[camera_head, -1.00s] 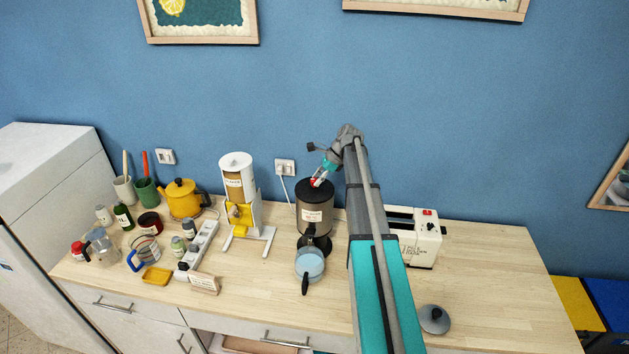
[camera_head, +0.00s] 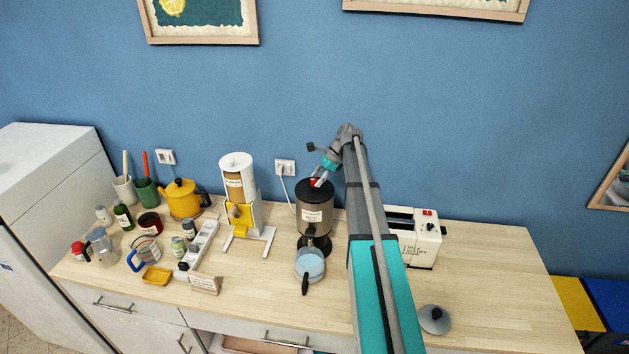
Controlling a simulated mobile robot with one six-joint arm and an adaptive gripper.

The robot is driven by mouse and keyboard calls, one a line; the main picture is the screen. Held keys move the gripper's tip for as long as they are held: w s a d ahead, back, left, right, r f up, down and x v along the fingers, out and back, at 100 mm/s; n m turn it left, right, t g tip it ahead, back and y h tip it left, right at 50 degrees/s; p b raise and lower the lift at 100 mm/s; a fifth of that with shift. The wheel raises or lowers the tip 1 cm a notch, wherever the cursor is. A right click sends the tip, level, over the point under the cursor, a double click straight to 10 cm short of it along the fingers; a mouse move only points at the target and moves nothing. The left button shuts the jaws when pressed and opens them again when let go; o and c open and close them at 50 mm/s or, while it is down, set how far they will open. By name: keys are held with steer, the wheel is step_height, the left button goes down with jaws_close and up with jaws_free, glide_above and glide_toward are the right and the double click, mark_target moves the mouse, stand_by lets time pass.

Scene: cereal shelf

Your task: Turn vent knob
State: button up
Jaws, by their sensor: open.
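A dark cylindrical dispenser (camera_head: 314,210) with a white label stands at the middle of the counter. A small red knob (camera_head: 314,183) sits on its black top and is taken to be the vent knob. My gripper (camera_head: 318,180) is open and points down at the knob from the upper right, with its pale fingertips at or beside it. Whether the fingers touch the knob cannot be told at this size. My arm reaches in from the bottom, right of the dispenser.
A pan of light blue content (camera_head: 309,264) sits below the dispenser. A white cereal dispenser (camera_head: 238,195) stands to the left, a toaster (camera_head: 425,243) to the right behind my arm. A grey lid (camera_head: 435,319) lies front right. The counter's right end (camera_head: 500,275) is clear.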

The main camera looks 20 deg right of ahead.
steer(key=shift+r+p, duration=2.9)
steer(key=shift+r, duration=0.1)
steer(key=s+a+f+n+h+b, duration=0.3)
steer(key=s+a+f+n+b, duration=0.7)
steer(key=s+a+f+b, duration=0.2)
steer(key=s+a+f+n+g+h+b, duration=0.1)
steer(key=s+a+f+n+h+b, duration=0.2)
steer(key=s+a+f+n+b, duration=0.7)
steer(key=s+a+f+b, duration=0.1)
steer(key=s+f+b, duration=0.2)
steer(key=f, duration=0.3)
steer(key=shift+s+a+f+n+g+h, duration=0.15)
steer(key=shift+s+a+n+g+h, duration=0.2)
steer(key=shift+s, duration=0.45)
